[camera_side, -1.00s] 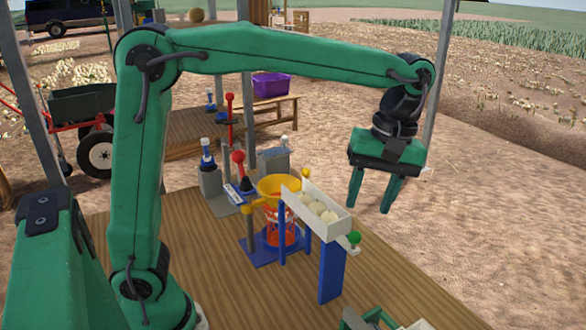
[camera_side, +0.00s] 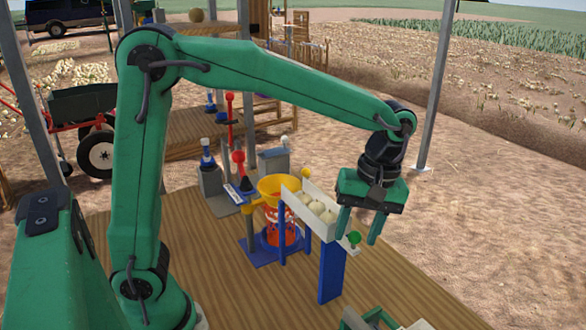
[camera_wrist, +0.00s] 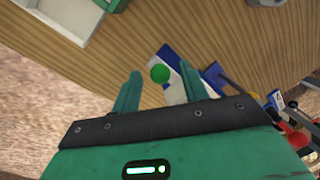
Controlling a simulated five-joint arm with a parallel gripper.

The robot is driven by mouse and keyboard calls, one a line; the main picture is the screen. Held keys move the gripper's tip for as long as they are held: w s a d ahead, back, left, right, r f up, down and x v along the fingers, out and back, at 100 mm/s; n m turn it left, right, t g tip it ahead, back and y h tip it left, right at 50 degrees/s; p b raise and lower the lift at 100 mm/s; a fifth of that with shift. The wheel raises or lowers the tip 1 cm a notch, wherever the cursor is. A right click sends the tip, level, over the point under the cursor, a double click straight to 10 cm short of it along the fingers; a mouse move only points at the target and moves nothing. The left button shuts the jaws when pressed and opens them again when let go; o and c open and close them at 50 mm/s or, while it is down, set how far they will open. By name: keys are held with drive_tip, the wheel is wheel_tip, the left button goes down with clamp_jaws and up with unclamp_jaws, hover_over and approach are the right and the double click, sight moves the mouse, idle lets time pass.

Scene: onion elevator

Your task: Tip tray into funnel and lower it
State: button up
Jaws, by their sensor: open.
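The white tray (camera_side: 301,213) holds several pale onions (camera_side: 318,207) and stands on a blue post (camera_side: 331,272), beside the yellow funnel (camera_side: 268,187). A red mesh-like container (camera_side: 284,231) is below the funnel. A green knob (camera_side: 354,237) sits at the tray's right end. My gripper (camera_side: 358,240) points down, open and empty, with its fingertips on either side of the knob in the picture. In the wrist view, the green knob (camera_wrist: 159,73) shows between the fingertips of my gripper (camera_wrist: 149,64). Whether either finger touches it cannot be told.
Levers with red knobs (camera_side: 238,157) and grey blocks stand behind the funnel. A green and white object (camera_side: 372,320) is at the bottom edge. A cart stands beyond.

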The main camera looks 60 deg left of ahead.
drive_tip(key=shift+c, duration=0.2)
clamp_jaws()
drive_tip(key=shift+a+r, duration=0.3)
drive_tip(key=shift+r, duration=0.4)
drive_tip(key=shift+a+r, duration=0.25)
drive_tip(key=shift+r, duration=0.45)
drive_tip(key=shift+o, duration=0.2)
unclamp_jaws()
drive_tip(key=shift+r, duration=0.1)
wheel_tip(320, 180, up, 8)
drive_tip(key=w, duration=0.1)
drive_tip(key=shift+d+f, duration=0.15)
drive_tip(key=shift+f, duration=0.1)
